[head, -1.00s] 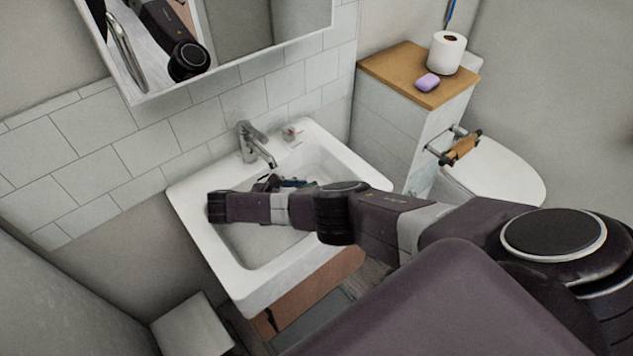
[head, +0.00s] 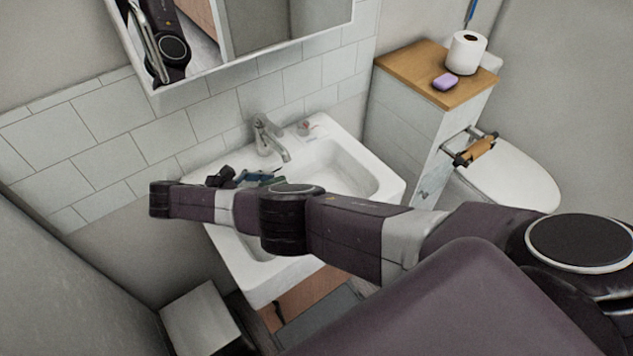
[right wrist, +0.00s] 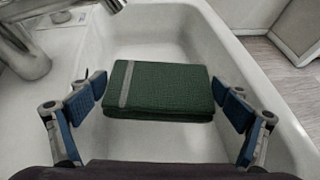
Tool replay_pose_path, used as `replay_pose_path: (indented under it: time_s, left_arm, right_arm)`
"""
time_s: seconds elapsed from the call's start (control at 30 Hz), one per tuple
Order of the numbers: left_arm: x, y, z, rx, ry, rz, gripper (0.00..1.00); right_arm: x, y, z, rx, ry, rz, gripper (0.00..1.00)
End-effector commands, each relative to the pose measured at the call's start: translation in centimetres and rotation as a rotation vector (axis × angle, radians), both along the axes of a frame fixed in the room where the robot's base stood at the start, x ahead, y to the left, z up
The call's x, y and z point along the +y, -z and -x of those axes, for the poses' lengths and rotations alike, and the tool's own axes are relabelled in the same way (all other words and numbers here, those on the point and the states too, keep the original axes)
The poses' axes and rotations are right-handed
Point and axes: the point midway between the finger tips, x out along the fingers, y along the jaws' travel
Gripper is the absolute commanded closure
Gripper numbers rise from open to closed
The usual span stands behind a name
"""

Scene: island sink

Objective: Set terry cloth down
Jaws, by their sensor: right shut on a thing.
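The terry cloth (right wrist: 160,92) is a folded dark green pad with a grey stripe near its left end. In the right wrist view it sits between the blue-padded fingers of my right gripper (right wrist: 159,86), which is shut on it. The white sink basin (right wrist: 150,20) shows behind and around the cloth. In the head view my right gripper (head: 250,177) is over the left part of the sink (head: 225,255), partly hidden behind my forearm. The cloth is mostly hidden there. My left gripper is not in view.
A chrome faucet (head: 268,137) stands at the sink's back rim, close to my right gripper. A wooden-topped cabinet (head: 405,68) holds a paper roll (head: 466,52) and a purple soap bar (head: 445,82). A toilet (head: 520,180) is at right, a white bin (head: 200,320) lower left.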

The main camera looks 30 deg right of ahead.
Motion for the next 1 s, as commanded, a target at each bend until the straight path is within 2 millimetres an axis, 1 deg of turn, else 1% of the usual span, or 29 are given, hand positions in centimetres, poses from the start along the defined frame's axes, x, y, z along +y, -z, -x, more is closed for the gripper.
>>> replay_pose_path:
  time_s: [0.17,0.27,0.37,0.53,0.6,0.67,0.7,0.8,0.93,1.0]
  left_arm:
    - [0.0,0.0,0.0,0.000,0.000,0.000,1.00]
    - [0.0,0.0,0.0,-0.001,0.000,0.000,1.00]
    - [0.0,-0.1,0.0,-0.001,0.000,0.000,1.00]
    - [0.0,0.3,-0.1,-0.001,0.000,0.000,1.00]
    - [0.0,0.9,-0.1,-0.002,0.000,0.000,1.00]
    - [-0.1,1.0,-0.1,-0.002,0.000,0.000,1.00]
    - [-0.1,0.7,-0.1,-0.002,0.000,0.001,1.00]
    - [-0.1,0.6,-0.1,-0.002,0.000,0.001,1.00]
    - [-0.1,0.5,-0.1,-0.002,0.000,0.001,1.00]
    - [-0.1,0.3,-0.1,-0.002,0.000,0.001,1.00]
  right_arm:
    - [0.0,0.0,0.0,0.000,-0.001,0.000,0.34]
    - [-0.4,0.2,0.0,-0.001,0.000,0.001,0.34]
    - [-1.8,0.8,0.2,-0.001,0.002,0.002,0.34]
    - [-5.6,3.0,0.7,0.000,0.002,0.003,0.34]
    - [-7.1,3.9,0.8,0.000,0.002,0.002,0.34]
    - [-8.2,4.3,1.0,0.000,0.001,0.002,0.34]
    - [-8.7,4.4,1.0,-0.001,0.000,0.001,0.34]
    - [-9.6,4.9,1.1,0.000,0.000,0.002,0.34]
    - [-10.4,5.4,1.2,0.000,-0.001,0.001,0.34]
    - [-11.4,5.8,1.4,0.000,0.002,0.003,0.34]
